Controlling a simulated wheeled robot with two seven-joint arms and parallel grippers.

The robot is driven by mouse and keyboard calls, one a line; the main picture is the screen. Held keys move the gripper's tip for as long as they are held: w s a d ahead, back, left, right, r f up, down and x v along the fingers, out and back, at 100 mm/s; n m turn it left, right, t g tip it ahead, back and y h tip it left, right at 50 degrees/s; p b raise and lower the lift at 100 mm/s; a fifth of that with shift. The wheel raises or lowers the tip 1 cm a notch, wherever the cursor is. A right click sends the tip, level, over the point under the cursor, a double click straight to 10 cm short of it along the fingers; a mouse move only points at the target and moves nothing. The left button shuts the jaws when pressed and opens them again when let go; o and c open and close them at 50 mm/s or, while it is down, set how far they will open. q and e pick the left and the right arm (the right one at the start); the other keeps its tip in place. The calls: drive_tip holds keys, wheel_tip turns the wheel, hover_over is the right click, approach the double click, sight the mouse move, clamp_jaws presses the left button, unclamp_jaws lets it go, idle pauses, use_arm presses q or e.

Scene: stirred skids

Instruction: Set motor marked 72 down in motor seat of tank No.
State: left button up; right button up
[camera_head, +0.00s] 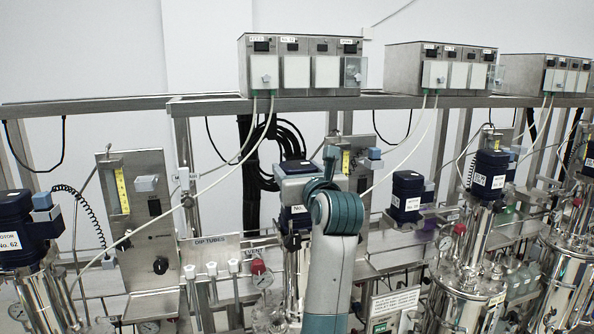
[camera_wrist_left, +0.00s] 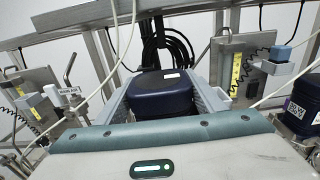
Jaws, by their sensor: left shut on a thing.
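My left gripper (camera_head: 297,180) is at the middle of the head view, its arm rising from below in front of it. In the left wrist view its two grey fingers (camera_wrist_left: 162,92) are shut on the sides of a dark blue motor (camera_wrist_left: 160,84). This motor shows partly in the head view (camera_head: 295,216), with a white label whose number I cannot read. It is roughly upright above a steel tank column; the arm hides its underside, so I cannot tell whether it touches a seat. My right gripper is not in view.
A motor marked No. 62 (camera_head: 22,232) sits on the left tank. Another blue motor (camera_head: 406,196) stands on the shelf at right, and one (camera_head: 488,176) on a right tank. Control boxes (camera_head: 302,64) top the frame. Pale cables (camera_head: 215,188) hang near my gripper.

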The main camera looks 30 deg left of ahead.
use_arm(q)
drive_tip(key=shift+f+b, duration=0.4)
drive_tip(key=shift+b, duration=0.05)
idle(0.3)
drive_tip(key=o, duration=1.6)
drive_tip(key=shift+c, duration=0.2)
drive_tip(key=o, duration=0.4)
drive_tip(key=shift+s+d, duration=0.1)
drive_tip(key=shift+s, duration=0.05)
drive_tip(key=shift+c, duration=0.2)
drive_tip(key=shift+f, duration=0.35)
